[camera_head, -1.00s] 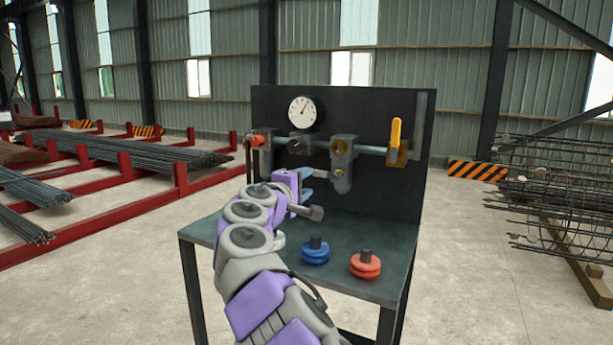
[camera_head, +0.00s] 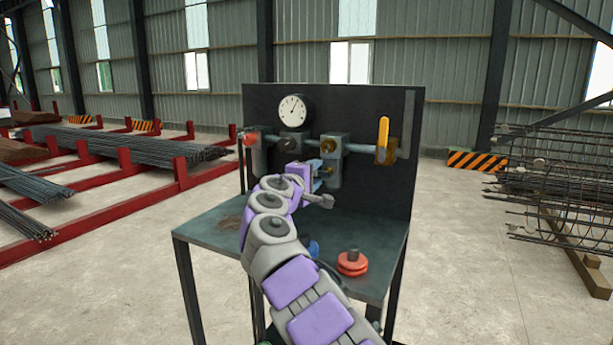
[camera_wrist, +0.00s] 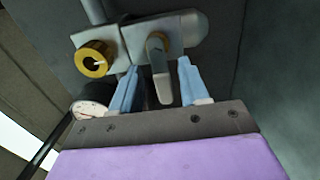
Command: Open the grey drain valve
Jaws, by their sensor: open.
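The grey drain valve shows in the wrist view as a grey lever (camera_wrist: 160,80) on a pale metal block. The lever points down toward my palm. My gripper (camera_wrist: 158,66) is open, with one blue finger on each side of the lever. I cannot tell whether either finger touches it. In the head view, my gripper (camera_head: 320,180) is at the lower part of the middle valve block (camera_head: 334,152), and the lever is hidden or too small to make out there.
On the panel are a gauge (camera_head: 292,110), a yellow lever (camera_head: 383,138) and a red-ended fitting (camera_head: 251,138). A red wheel (camera_head: 352,263) and a partly hidden blue one (camera_head: 312,248) rest on the bench (camera_head: 215,245).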

